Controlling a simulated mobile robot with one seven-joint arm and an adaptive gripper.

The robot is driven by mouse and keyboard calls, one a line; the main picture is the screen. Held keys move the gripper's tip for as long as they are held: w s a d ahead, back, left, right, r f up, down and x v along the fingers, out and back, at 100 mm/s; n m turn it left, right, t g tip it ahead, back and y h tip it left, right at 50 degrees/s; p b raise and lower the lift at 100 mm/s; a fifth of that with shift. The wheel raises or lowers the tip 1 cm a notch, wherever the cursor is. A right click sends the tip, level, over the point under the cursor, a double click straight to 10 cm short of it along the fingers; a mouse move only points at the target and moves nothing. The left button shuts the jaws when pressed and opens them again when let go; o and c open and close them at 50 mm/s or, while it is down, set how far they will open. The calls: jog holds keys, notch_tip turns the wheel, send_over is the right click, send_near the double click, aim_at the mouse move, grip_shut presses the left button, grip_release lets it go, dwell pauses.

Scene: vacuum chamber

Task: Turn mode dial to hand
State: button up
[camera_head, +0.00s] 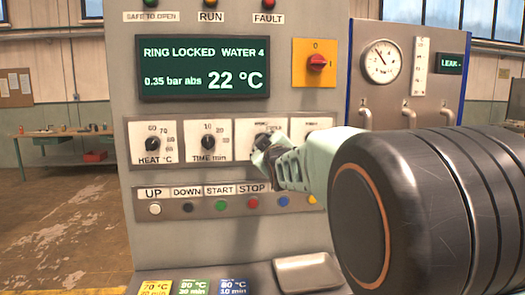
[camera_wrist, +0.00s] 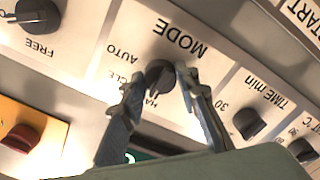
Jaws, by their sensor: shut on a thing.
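The mode dial (camera_wrist: 160,72) is a dark knob on a white plate lettered MODE, AUTO and a partly covered HA… in the wrist view. The plate appears turned over there. My gripper (camera_wrist: 160,82) has one finger on each side of the knob and is shut on it. The knob's narrow end appears to point towards the HA… lettering, but I cannot tell its exact setting. In the head view my gripper (camera_head: 268,158) covers most of the dial (camera_head: 262,138), third in the row of dials.
The time dial (camera_head: 208,142) and heat dial (camera_head: 153,143) sit left of it. A fourth dial (camera_wrist: 38,14) is close on the other side. Below runs a row of buttons, including a red stop button (camera_head: 253,202). A red switch (camera_head: 317,62) is above right. The display (camera_head: 204,68) reads RING LOCKED.

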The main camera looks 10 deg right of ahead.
dwell(0.5)
jog(key=o, duration=1.1)
jog(key=s, duration=0.7)
jog(key=shift+s, duration=0.25)
jog(key=shift+f, duration=0.1)
